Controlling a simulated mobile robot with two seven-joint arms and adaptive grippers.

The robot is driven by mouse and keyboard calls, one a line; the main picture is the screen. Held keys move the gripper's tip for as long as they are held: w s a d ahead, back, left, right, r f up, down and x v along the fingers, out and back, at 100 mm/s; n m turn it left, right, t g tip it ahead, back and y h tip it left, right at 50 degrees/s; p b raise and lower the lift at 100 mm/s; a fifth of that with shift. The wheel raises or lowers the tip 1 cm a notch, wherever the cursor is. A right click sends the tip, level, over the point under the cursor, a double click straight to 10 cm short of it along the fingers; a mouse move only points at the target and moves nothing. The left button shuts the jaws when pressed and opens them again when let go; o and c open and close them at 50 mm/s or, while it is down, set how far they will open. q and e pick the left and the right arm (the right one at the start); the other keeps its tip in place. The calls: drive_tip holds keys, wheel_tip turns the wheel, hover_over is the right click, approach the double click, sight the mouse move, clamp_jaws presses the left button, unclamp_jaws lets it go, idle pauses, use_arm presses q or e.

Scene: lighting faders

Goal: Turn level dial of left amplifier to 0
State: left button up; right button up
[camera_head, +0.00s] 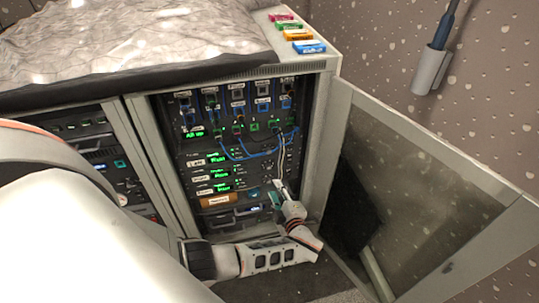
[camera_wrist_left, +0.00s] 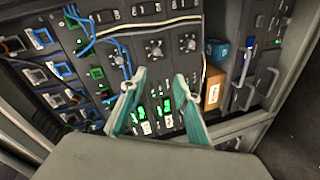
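Three amplifier units with green displays sit stacked in the open rack: an upper one (camera_head: 208,161), a middle one (camera_head: 211,175) and a lower one (camera_head: 213,188). Their labels are too small to read surely, so I cannot tell which is the left amplifier. In the left wrist view their dials show side by side: one dial (camera_wrist_left: 155,50) in the middle, another dial (camera_wrist_left: 188,43) at right. My left gripper (camera_head: 279,193) is at the rack's lower right. In its wrist view the teal-padded fingers (camera_wrist_left: 158,78) are apart and empty, short of the dials. My right gripper is not in view.
Blue cables (camera_head: 240,155) loop across the patch panel above the amplifiers. A brown box (camera_wrist_left: 212,90) sits beside the units. The glass door (camera_head: 420,175) stands open at right. Small coloured boxes, one blue (camera_head: 309,46), lie on the cabinet top.

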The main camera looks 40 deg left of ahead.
sight(270, 153)
use_arm(q)
drive_tip(key=w+a+r+m, duration=0.1)
drive_tip(key=w+a+r, duration=0.1)
drive_tip(key=w+a+r+m+t+y+b, duration=0.1)
drive_tip(key=w+a+r+m, duration=0.1)
drive_tip(key=w+a, duration=0.1)
drive_tip(key=w+a+r+m+y, duration=0.1)
drive_tip(key=w+a+r+m, duration=0.1)
drive_tip(key=w+a, duration=0.1)
drive_tip(key=shift+w+t+b, duration=0.1)
drive_tip(key=shift+t+b, duration=0.2)
drive_tip(key=shift+w+a, duration=0.15)
drive_tip(key=shift+w+a+r, duration=0.1)
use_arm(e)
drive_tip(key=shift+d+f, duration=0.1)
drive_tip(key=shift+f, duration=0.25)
use_arm(q)
clamp_jaws()
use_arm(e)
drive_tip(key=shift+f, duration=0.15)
